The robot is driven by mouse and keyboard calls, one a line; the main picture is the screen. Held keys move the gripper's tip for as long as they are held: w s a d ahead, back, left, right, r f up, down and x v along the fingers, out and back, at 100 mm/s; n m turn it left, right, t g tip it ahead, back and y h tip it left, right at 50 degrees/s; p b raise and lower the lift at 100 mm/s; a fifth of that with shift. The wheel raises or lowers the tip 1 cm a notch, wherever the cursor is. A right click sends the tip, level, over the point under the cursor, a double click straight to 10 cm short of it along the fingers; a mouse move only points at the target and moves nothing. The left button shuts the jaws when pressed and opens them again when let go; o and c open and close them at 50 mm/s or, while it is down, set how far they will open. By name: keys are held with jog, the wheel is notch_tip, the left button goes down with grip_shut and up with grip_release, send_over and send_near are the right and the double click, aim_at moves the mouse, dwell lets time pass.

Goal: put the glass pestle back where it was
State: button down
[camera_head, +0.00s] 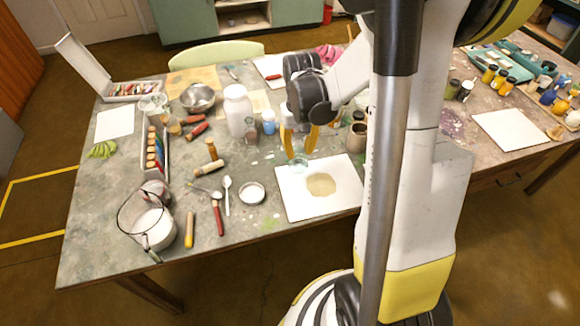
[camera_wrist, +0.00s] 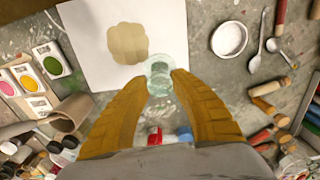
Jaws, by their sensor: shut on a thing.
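The glass pestle (camera_wrist: 159,72) is a clear, pale green glass piece between my fingertips in the wrist view. In the head view it shows as a small pale shape (camera_head: 299,162) below the fingers. My gripper (camera_wrist: 160,82) has two orange-yellow fingers and is shut on the pestle; it also shows in the head view (camera_head: 300,153), pointing down. The pestle appears at the edge of a white slab (camera_head: 339,204) that bears a flat tan pigment patch (camera_head: 321,184). I cannot tell whether the pestle touches the slab or the table.
A shallow white dish (camera_head: 251,193), a white spoon (camera_head: 227,194) and a red-handled tool (camera_head: 218,217) lie left of the slab. A white jar (camera_head: 238,110) and a blue-white bottle (camera_head: 268,122) stand behind. A brown cup (camera_head: 356,137) stands behind the slab's right side.

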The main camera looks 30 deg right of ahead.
aim_at(291, 163)
jog(key=shift+w+a+f, duration=0.55)
jog(key=shift+a+f, duration=0.05)
jog(key=shift+a, duration=0.2)
jog(key=shift+w+a+f+b, duration=0.1)
jog(key=shift+f+b, duration=0.1)
jog(key=shift+b, duration=0.15)
notch_tip(291, 163, down, 4)
jog(key=shift+r+b, duration=0.1)
jog(key=shift+b, duration=0.9)
jog(key=shift+r, duration=0.1)
jog(key=c, duration=1.1)
grip_release()
jog(key=shift+c, duration=0.2)
